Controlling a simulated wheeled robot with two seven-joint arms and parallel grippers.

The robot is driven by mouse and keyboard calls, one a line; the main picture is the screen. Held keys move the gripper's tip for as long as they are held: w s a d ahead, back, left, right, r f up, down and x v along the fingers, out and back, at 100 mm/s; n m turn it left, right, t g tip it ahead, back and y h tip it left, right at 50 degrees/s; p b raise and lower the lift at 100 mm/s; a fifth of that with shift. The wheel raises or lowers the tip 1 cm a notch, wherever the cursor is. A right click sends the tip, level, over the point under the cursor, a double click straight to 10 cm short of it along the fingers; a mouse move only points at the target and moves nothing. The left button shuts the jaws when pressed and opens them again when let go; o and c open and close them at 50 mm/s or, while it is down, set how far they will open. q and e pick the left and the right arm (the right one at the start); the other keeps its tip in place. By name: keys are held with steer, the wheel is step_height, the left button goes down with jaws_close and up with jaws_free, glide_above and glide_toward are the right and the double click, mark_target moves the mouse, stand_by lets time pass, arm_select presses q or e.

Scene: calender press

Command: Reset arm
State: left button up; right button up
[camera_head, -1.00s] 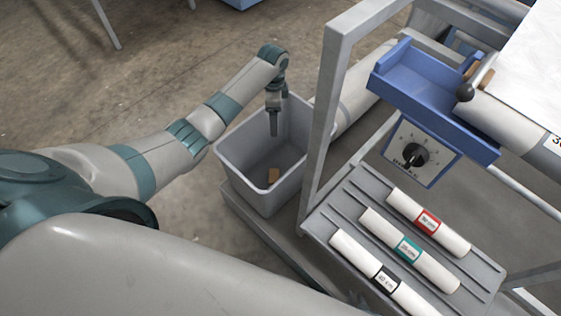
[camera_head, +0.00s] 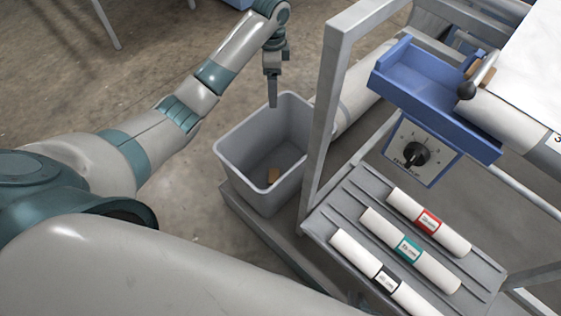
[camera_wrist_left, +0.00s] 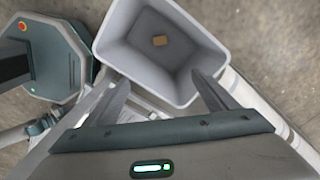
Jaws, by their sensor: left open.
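My left gripper (camera_head: 273,102) hangs pointing down, just above the far rim area of a grey bin (camera_head: 238,160) in the head view. Its fingers are seen edge-on there. In the left wrist view the left gripper (camera_wrist_left: 160,85) has its two fingers wide apart with nothing between them. The bin (camera_wrist_left: 118,55) lies beyond the fingers. My right gripper cannot be made out; a large pale limb of mine fills the bottom left.
A metal frame (camera_head: 322,120) stands right of the bin. Its rack holds rolls with red, teal (camera_head: 437,272) and black labels. A blue tray (camera_head: 420,85) and a dial panel (camera_head: 422,152) are above. Open floor (camera_head: 60,80) lies left of the bin.

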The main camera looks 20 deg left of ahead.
steer(key=shift+s+f, duration=0.15)
steer(key=shift+s, duration=0.1)
stand_by(0.3)
steer(key=shift+d, duration=0.1)
